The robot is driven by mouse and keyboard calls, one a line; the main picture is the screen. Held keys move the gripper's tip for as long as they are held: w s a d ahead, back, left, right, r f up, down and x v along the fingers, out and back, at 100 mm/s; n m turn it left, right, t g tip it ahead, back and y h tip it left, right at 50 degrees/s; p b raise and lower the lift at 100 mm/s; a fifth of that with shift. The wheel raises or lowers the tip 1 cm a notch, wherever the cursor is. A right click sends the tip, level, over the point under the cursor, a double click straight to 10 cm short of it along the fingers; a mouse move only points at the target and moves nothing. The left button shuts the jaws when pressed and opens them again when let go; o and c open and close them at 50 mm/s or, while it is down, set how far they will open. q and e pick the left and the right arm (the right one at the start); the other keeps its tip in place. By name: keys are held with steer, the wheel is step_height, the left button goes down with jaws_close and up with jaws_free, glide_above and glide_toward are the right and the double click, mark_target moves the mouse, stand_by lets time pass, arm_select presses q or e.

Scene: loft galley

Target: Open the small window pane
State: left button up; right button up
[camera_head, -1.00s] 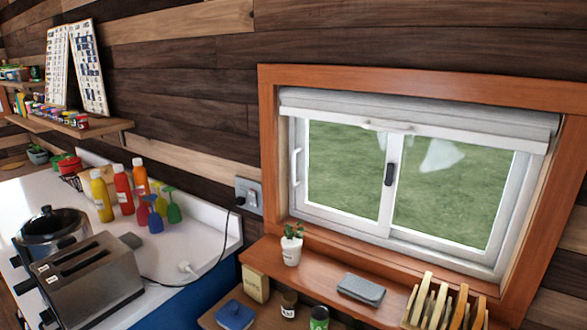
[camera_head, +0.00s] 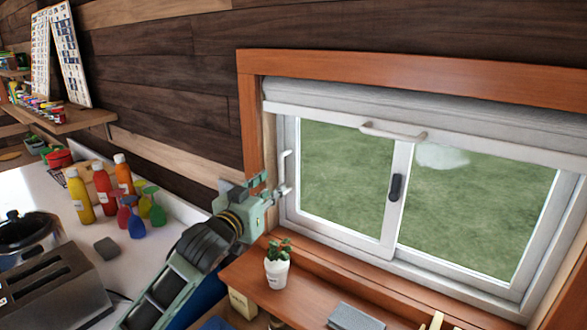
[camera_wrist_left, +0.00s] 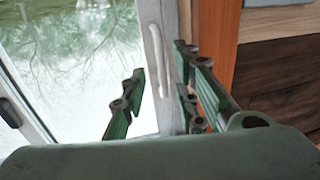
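The window's left pane (camera_head: 340,175) sits in a white sliding frame and looks shut. A white vertical bar handle (camera_head: 284,168) is at its left edge, and a black latch (camera_head: 396,187) is on the middle stile. My green left gripper (camera_head: 266,190) is by the lower end of the bar handle. In the left wrist view the gripper (camera_wrist_left: 160,68) is open, with fingers on either side of the white handle (camera_wrist_left: 158,62). Whether any finger touches the handle cannot be told. My right gripper is not in view.
A potted plant (camera_head: 277,265) stands on the wooden sill below my left gripper. A rolled white blind (camera_head: 400,112) hangs above the panes. Bottles (camera_head: 103,188), spray bottles and a toaster (camera_head: 55,290) stand on the counter to the left.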

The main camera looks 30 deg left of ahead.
mark_target(281, 176)
arm_select(q)
steer(key=w+p, duration=0.1)
steer(key=w, duration=0.1)
steer(key=w+p, duration=0.1)
steer(key=w, duration=0.1)
steer(key=w+a+r+p, duration=0.1)
steer(key=w, duration=0.1)
steer(key=shift+w, duration=0.45)
steer(key=shift+f, duration=0.1)
steer(key=shift+c, duration=1.3)
jaws_close()
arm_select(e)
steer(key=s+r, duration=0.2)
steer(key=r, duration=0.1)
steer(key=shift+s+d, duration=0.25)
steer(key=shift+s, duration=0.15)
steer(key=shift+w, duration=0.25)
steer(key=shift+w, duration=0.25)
